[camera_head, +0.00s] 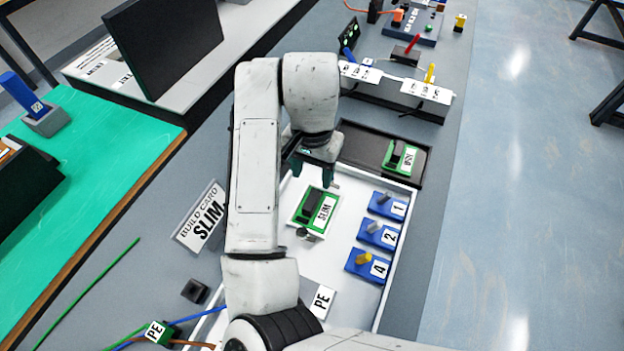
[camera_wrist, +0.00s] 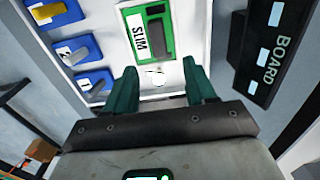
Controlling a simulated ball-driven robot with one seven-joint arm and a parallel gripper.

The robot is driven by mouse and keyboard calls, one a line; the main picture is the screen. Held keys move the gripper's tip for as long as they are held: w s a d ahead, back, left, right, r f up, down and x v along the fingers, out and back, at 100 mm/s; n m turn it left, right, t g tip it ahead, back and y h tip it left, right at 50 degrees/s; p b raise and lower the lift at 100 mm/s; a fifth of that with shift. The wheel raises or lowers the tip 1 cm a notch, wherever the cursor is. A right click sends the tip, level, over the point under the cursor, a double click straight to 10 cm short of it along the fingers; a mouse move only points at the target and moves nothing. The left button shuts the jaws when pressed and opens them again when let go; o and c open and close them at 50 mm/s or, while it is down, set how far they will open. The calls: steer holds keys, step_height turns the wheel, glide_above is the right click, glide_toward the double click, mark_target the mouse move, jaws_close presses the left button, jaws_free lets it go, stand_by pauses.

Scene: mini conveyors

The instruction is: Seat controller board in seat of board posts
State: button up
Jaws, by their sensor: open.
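The controller board (camera_head: 329,212), green with a dark block and a white SLIM label, lies in the white tray (camera_head: 343,215). It also shows in the wrist view (camera_wrist: 138,38), beyond my fingertips. Small metal posts (camera_head: 310,236) show close to its ends; one post (camera_wrist: 157,79) shows between my fingers in the wrist view. Whether the board sits down fully between the posts I cannot tell. My gripper (camera_head: 312,174) is open and empty above the board's far end. Its two green fingers (camera_wrist: 160,88) stand wide apart, touching nothing visible.
Several blue numbered modules (camera_head: 380,234) line the tray's right side. A second green board (camera_head: 402,158) lies in a dark tray (camera_head: 357,149) behind. A dark holder marked BOARD (camera_wrist: 283,48) is at right in the wrist view. The SLIM build card (camera_head: 201,217) stands left.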

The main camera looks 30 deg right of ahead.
steer(key=shift+r, duration=1.45)
